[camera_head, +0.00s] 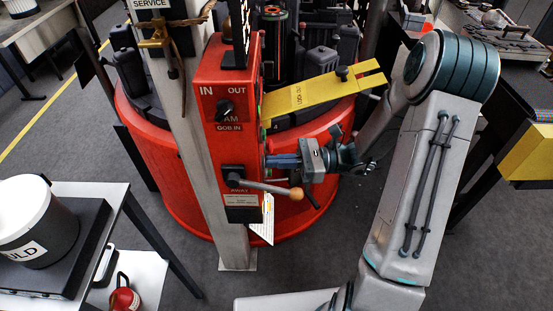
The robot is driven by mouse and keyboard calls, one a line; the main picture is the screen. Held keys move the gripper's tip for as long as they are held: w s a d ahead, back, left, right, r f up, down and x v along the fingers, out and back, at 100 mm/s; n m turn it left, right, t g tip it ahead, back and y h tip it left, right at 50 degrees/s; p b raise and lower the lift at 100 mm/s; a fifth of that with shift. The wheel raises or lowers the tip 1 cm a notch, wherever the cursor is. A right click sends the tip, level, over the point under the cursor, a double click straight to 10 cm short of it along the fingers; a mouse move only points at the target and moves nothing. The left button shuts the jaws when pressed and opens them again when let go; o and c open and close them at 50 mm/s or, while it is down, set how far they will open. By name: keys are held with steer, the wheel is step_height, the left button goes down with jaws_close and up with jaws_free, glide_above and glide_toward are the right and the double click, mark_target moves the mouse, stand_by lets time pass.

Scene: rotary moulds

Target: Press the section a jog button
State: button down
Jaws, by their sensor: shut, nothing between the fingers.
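A red control box (228,135) is mounted on a grey post. Its front face has an IN/OUT knob (225,110) and a lower lever with a wooden ball end (296,194). My gripper (271,161) comes in from the right, with its shut, empty fingers pointing left at the box's narrow right side. The fingertips are at or very close to that side; I cannot tell whether they touch. Small coloured controls show edge-on along that side, a green one (263,113) among them. I cannot make out which is the section A jog button, and its label is not readable.
A yellow lockout plate (311,94) sticks out to the right just above my gripper. A large round red machine (180,190) with dark moulds stands behind the box. A white table (95,190) with a black-and-white pot (34,222) stands at left. Grey floor is clear in front.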

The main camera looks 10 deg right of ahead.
steer(key=d, duration=1.3)
steer(key=shift+d+f, duration=0.2)
steer(key=shift+f, duration=0.15)
